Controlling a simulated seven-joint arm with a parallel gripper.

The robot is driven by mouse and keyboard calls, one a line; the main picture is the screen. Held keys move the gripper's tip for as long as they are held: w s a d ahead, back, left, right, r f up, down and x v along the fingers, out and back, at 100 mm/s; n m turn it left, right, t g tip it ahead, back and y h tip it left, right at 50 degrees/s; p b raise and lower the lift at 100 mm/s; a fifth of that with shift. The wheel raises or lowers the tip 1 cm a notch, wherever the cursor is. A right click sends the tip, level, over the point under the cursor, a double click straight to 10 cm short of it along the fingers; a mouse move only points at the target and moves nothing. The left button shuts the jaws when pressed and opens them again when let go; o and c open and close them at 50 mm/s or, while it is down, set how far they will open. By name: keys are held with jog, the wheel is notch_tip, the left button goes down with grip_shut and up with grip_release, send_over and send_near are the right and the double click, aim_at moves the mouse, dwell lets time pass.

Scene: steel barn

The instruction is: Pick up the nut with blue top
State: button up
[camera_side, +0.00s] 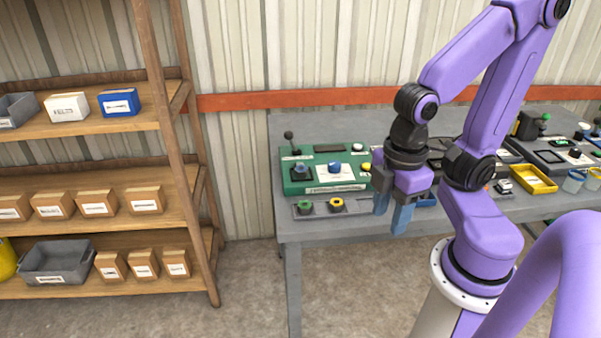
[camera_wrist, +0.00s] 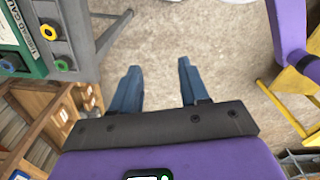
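My gripper (camera_side: 391,222) is open and empty, pointing down by the front edge of the workbench. In the wrist view its two blue fingers (camera_wrist: 158,68) are well apart with only concrete floor below them. A grey tray (camera_side: 320,212) at the bench's front left holds a green-topped nut (camera_side: 304,207) and a yellow-topped nut (camera_side: 336,204), left of my gripper. Both tops also show at upper left in the wrist view, yellow (camera_wrist: 48,32) and green (camera_wrist: 62,65). I cannot make out a blue-topped nut in the tray; my gripper may hide its right end.
A green control box (camera_side: 325,188) with a blue knob (camera_side: 335,166) stands behind the tray. A yellow bin (camera_side: 533,179) and cups lie right on the bench (camera_side: 345,232). A wooden shelf (camera_side: 90,228) with boxes stands at left. The floor before the bench is clear.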

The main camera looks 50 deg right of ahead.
jog(key=o, duration=0.3)
jog(key=shift+o, duration=0.2)
jog(key=w+a+f+n+h, duration=0.15)
jog(key=w+h, duration=0.25)
jog(key=w, duration=0.6)
jog(key=w+a+f+n+h, duration=0.15)
jog(key=w+h, duration=0.25)
jog(key=w, duration=0.5)
jog(key=n+h, duration=0.2)
jog(key=h, duration=0.7)
send_near(299, 170)
jog(key=d, duration=0.4)
jog(key=shift+w+d+f, duration=0.1)
jog(key=shift+d+f, duration=0.1)
jog(key=shift+f, duration=0.15)
jog(key=shift+d+f, duration=0.2)
jog(key=shift+d, duration=2.35)
